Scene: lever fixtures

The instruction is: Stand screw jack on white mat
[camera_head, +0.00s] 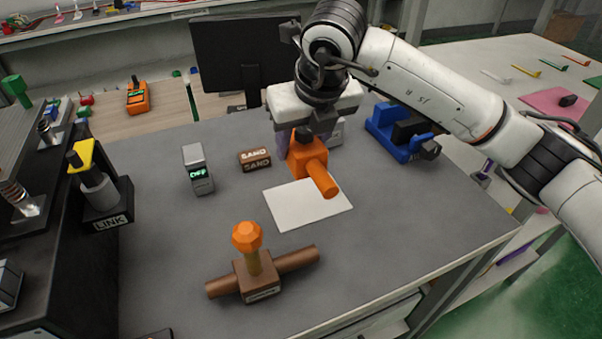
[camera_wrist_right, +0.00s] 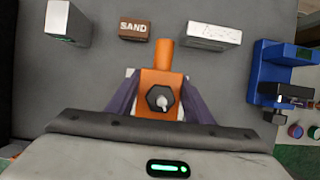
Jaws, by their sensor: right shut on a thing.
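An orange block with a round stub and a dark hex knob, which I take for the screw jack (camera_head: 305,156), is over the far part of the white mat (camera_head: 300,212). My right gripper (camera_head: 300,150) is shut on it from above, fingers on its two sides. The right wrist view shows the orange body (camera_wrist_right: 161,88) between the purple-grey fingers, hex knob facing the camera. The stub points toward the front right in the head view. I cannot tell whether its base touches the mat. My left gripper is not in view.
A brown valve with an orange knob (camera_head: 248,238) stands in front of the mat. A SAND block (camera_head: 255,160) and a grey box with green display (camera_head: 198,170) stand left. A blue vise-like fixture (camera_head: 393,128) is right. A black LINK fixture (camera_head: 105,205) is far left.

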